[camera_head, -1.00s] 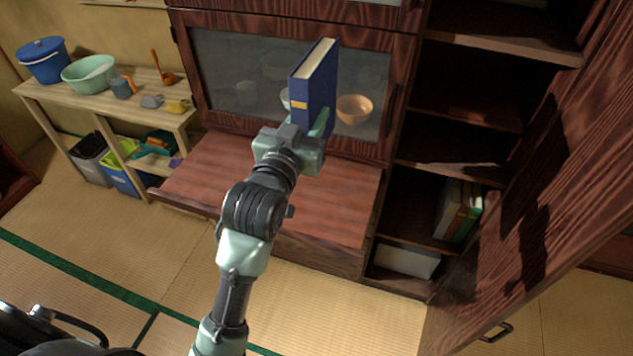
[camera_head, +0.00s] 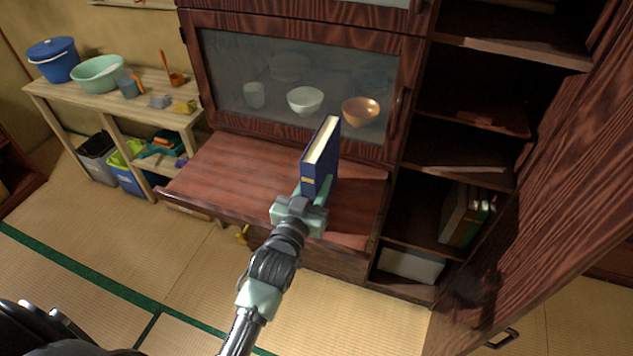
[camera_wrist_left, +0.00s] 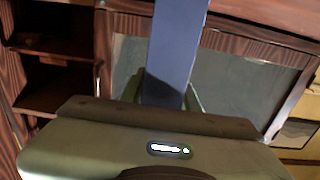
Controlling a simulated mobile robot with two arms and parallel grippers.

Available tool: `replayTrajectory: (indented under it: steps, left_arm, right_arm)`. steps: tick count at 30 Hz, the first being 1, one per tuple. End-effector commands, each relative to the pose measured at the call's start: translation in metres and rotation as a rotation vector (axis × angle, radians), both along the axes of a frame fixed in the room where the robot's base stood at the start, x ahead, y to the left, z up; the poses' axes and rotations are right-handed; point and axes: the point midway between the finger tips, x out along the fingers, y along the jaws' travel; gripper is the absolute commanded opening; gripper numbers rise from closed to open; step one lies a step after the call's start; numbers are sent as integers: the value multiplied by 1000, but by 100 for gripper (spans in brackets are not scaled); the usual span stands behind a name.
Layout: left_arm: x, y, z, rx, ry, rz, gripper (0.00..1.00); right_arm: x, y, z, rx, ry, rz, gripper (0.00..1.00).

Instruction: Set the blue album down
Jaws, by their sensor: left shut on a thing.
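The blue album (camera_head: 318,158) stands upright in the head view, its cream page edge facing up and left. My left gripper (camera_head: 308,192) is shut on its lower end, in front of the cabinet and over the reddish wooden shelf board (camera_head: 240,178). I cannot tell whether the album's bottom touches the board. In the left wrist view the album (camera_wrist_left: 176,50) rises as a blue slab between the fingers (camera_wrist_left: 165,92). The gripper hides its lower end. My right gripper is not in view.
Behind the album is a glass-fronted cabinet with a white bowl (camera_head: 305,101) and an orange bowl (camera_head: 361,112). An open compartment at right holds upright books (camera_head: 462,215). An open wooden door (camera_head: 540,210) stands at far right. The board's left part is clear.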

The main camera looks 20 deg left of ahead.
Motion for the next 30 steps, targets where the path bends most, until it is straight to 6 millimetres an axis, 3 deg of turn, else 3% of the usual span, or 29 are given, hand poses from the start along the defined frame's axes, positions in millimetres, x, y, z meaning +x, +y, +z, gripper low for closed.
replayTrajectory:
  steps: [11, 12, 14, 25, 30]
  left_arm:
    - [0, 0, -2, 0, -7, 0, 0]
    - [0, 0, -3, 0, -2, 0, 39]
    - [0, 0, -3, 0, -2, 0, 53]
    - [0, 0, 1, 0, -2, 0, 53]
    - [-25, 1, -3, 0, 1, 0, 53]
  right_arm:
    - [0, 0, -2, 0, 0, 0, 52]
    - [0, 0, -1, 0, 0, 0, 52]
    - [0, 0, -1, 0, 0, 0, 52]
    - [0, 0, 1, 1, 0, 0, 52]
    - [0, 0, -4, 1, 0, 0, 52]
